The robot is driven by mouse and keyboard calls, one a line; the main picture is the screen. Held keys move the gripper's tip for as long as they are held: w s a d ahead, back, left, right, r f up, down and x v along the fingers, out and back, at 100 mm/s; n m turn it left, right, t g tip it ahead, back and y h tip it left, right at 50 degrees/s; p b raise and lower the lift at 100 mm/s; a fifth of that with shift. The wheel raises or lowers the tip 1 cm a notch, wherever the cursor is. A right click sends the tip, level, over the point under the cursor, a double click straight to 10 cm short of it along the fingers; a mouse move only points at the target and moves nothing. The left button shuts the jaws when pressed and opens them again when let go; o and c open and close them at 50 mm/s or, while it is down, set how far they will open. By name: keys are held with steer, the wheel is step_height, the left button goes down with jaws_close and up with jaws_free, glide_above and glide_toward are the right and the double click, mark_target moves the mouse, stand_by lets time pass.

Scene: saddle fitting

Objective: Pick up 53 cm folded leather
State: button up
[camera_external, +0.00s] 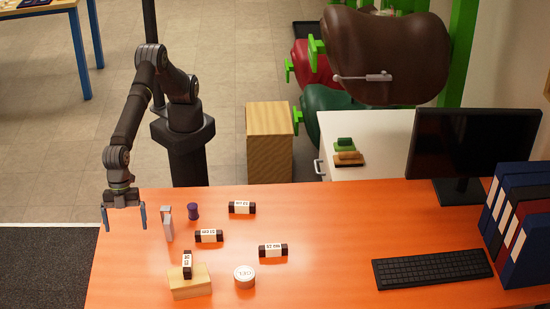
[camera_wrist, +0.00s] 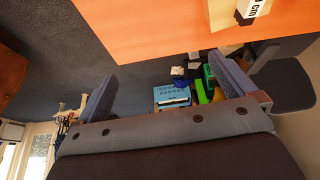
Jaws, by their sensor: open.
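Several dark folded leather pieces with white labels are on the orange desk (camera_external: 330,220): one at the back (camera_external: 242,208), one in the middle (camera_external: 209,236), one to the right (camera_external: 273,250), and one on a wooden block (camera_external: 189,284) at the front (camera_external: 187,264). The labels are too small and turned for me to tell which reads 53 cm. My gripper (camera_external: 124,217) is open and empty above the desk's left end, left of all the pieces and touching none. In the wrist view its two fingers (camera_wrist: 168,78) are apart, and a label ending in "cm" (camera_wrist: 252,10) shows at the top.
A grey upright object (camera_external: 167,224) stands just right of my gripper, with a purple spool-like item (camera_external: 193,211) beside it. A round white-topped item (camera_external: 244,276) stands at the front. A keyboard (camera_external: 432,268), monitor (camera_external: 472,142) and binders (camera_external: 522,225) take the right side. The desk's middle right is clear.

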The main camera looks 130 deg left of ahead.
steer(key=w+a+n+g, duration=0.1)
steer(key=w+a+n, duration=0.3)
steer(key=a+n, duration=0.75)
steer(key=w+a+n, duration=0.4)
steer(key=a+n, duration=0.1)
steer(key=a, duration=1.3)
steer(key=s+a+n, duration=0.4)
steer(key=a+n, duration=0.5)
steer(key=a, duration=0.2)
steer(key=s+a+n, duration=0.4)
steer(key=a+n, duration=0.4)
steer(key=a, duration=0.3)
glide_toward(242, 203)
steer(key=shift+n, duration=0.25)
steer(key=x, duration=1)
steer(key=shift+w+d+f, duration=0.1)
steer(key=shift+d+f, duration=0.05)
steer(key=shift+f, duration=0.1)
steer(key=shift+h, duration=0.3)
